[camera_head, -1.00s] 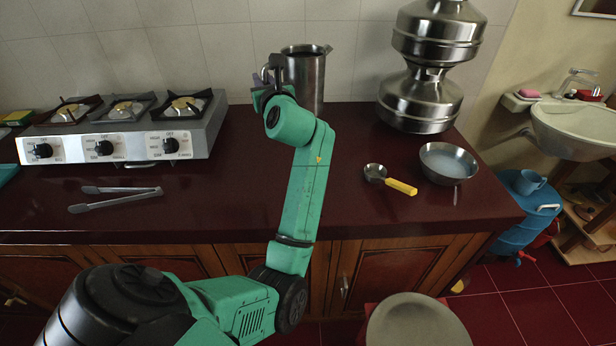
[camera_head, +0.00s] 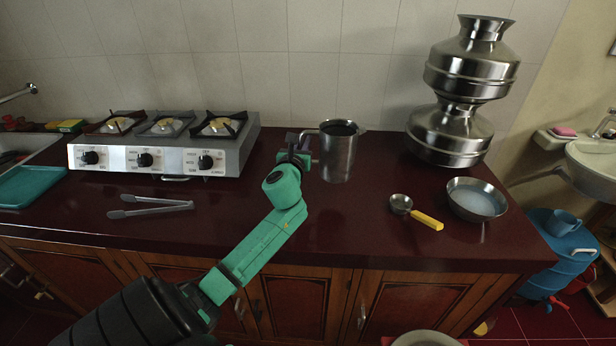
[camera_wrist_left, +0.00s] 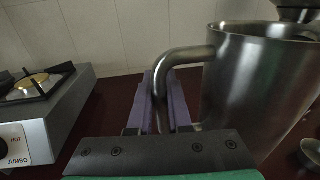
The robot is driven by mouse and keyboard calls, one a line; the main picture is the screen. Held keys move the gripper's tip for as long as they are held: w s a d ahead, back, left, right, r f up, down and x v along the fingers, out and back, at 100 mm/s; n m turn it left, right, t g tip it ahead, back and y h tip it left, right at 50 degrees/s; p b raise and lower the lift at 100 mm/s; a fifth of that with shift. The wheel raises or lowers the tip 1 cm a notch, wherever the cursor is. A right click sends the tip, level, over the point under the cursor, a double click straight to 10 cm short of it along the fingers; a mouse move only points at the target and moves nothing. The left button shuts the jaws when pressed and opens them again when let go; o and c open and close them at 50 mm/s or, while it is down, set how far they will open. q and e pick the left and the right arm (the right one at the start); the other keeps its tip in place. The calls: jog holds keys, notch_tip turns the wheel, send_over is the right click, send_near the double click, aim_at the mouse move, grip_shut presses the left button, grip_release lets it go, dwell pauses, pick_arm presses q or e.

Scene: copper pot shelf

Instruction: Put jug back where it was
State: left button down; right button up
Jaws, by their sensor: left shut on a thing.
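The jug (camera_head: 338,158) is a plain steel cylinder with a side handle, upright at the counter's back, between the stove and the stacked steel pots. Its base appears at or very near the countertop; I cannot tell if it touches. My left gripper (camera_head: 303,146) is on the jug's left side, shut on its handle. In the left wrist view the handle (camera_wrist_left: 178,57) passes between the purple fingers (camera_wrist_left: 158,102), and the jug body (camera_wrist_left: 255,85) stands to their right. My right gripper is not in view.
A stove (camera_head: 165,148) stands to the left, with tongs (camera_head: 150,207) in front. Stacked steel pots (camera_head: 462,95) stand right of the jug. A yellow-handled ladle (camera_head: 425,219) and a steel bowl (camera_head: 476,201) lie front right. The dark red counter (camera_head: 345,225) is clear in front of the jug.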

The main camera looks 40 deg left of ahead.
pick_arm(q)
notch_tip(320, 180, down, 10)
jog(key=b, duration=0.3)
jog(key=shift+r+b, duration=0.2)
jog(key=shift+b, duration=0.2)
jog(key=shift+r, duration=0.1)
jog(key=shift+f, duration=0.2)
jog(key=c, duration=0.8)
grip_release()
jog(key=shift+s, duration=0.1)
jog(key=shift+c, duration=0.2)
